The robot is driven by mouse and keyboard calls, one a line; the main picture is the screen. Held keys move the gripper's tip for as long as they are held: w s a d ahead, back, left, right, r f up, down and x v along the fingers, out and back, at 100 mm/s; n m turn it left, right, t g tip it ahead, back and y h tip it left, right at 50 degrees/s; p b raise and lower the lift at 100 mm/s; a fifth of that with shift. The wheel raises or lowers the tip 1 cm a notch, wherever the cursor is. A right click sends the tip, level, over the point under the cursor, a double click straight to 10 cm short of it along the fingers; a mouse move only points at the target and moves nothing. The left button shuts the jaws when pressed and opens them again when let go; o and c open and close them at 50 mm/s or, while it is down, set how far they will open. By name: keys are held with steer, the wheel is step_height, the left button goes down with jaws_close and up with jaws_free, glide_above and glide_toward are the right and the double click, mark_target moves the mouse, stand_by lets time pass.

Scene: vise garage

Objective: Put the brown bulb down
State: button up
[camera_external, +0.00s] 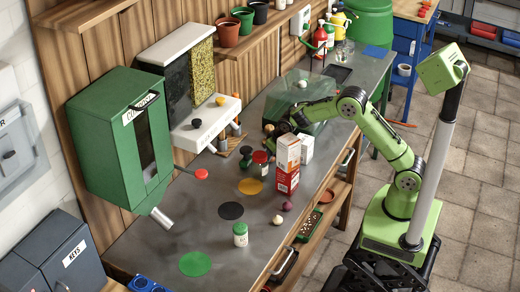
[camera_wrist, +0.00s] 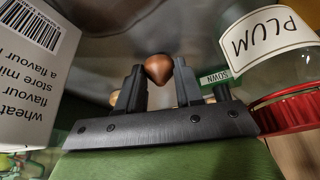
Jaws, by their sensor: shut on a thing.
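The brown bulb (camera_wrist: 158,68) is between the two fingertips of my gripper (camera_wrist: 160,88) in the wrist view. My gripper is shut on it, with one dark finger on each side. In the external view my gripper (camera_external: 284,127) is low over the back part of the workbench, behind the tall red-and-white box. A small brown round thing (camera_external: 268,129) shows beside it there; I cannot tell if it is the held bulb. I cannot tell whether the held bulb touches the bench.
The red-and-white box (camera_external: 288,168) and a red-lidded jar (camera_external: 260,165) stand close to my gripper. In the wrist view a printed box (camera_wrist: 30,75) is left and a PLUM jar (camera_wrist: 285,70) right. Green, black and yellow discs (camera_external: 195,264) lie on the grey workbench (camera_external: 205,225).

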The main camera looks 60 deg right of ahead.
steer(key=shift+f, duration=0.2)
steer(key=o, duration=1)
steer(key=shift+r, duration=0.25)
steer(key=p+v, duration=0.2)
steer(key=v, duration=1)
steer(key=shift+w, duration=0.1)
